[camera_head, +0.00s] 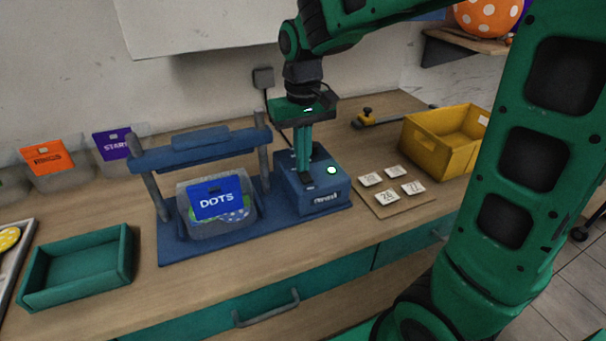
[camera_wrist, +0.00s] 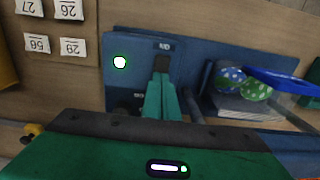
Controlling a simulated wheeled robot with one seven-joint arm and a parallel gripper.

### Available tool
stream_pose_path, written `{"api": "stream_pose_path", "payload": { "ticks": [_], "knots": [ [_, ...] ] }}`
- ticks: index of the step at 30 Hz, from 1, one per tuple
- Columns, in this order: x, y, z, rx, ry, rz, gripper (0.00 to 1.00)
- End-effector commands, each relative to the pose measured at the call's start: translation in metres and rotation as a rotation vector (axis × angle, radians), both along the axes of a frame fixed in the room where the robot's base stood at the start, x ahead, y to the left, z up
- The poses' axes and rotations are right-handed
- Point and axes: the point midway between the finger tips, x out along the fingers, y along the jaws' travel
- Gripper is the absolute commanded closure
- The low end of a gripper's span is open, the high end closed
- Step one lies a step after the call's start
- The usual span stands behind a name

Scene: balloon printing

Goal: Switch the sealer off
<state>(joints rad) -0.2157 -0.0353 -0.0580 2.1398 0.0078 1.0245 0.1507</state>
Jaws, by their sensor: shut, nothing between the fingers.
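The sealer (camera_head: 212,240) is a blue press with a crossbar on two posts and a control box (camera_head: 325,192) at its right end. A round green-white lamp (camera_head: 331,170) glows on top of the box; it also shows in the wrist view (camera_wrist: 120,62). My gripper (camera_head: 306,180) is shut and empty, pointing down over the box top, left of the lamp. In the wrist view its tips (camera_wrist: 161,76) are at a dark switch-like part (camera_wrist: 162,63) near a small white label (camera_wrist: 165,46). I cannot tell whether they touch it.
A clear bin with a blue DOTS card (camera_head: 220,197) sits under the crossbar. A teal tray (camera_head: 75,270) is at left, a yellow box (camera_head: 440,140) at right. Numbered tags (camera_head: 388,197) lie on a board beside the sealer. The bench front (camera_head: 300,270) is clear.

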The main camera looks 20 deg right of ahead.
Motion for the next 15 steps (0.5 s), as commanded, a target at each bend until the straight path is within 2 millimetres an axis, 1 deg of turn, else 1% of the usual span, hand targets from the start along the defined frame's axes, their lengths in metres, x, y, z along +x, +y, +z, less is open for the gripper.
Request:
{"api": "stream_pose_path", "payload": {
  "ticks": [12, 15],
  "knots": [
    [-0.0004, -0.0001, -0.0055, 0.0, 0.001, 0.0, 1.0],
    [-0.0003, -0.0001, -0.004, 0.0, 0.001, 0.0, 1.0]
  ]
}}
